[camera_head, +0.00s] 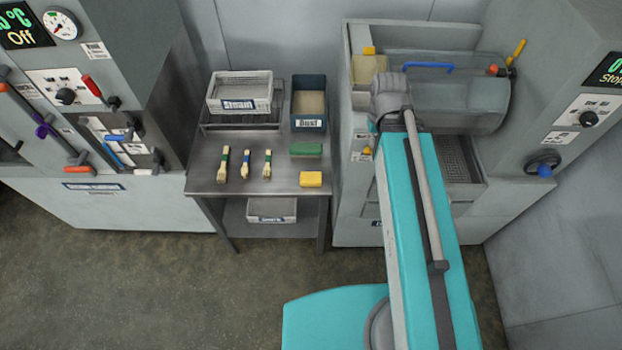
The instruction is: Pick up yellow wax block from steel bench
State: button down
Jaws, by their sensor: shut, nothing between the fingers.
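The yellow wax block (311,179) lies flat near the front right corner of the steel bench (222,178). A green block (306,149) lies just behind it. Nothing touches or covers the yellow block. My arm reaches away over the machine to the right of the bench. My gripper does not show; the end of the arm is hidden behind its own grey joint.
A white crate (240,93) and a dark dust bin (309,104) stand at the back. Another crate (271,210) sits on the lower shelf. A machine (354,210) with a drum closely flanks the bench's right side.

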jog(key=shift+f, duration=0.15)
notch_tip(320, 180, down, 11)
jog(key=b, duration=1)
jog(key=shift+r+b, duration=0.2)
jog(key=shift+b, duration=0.2)
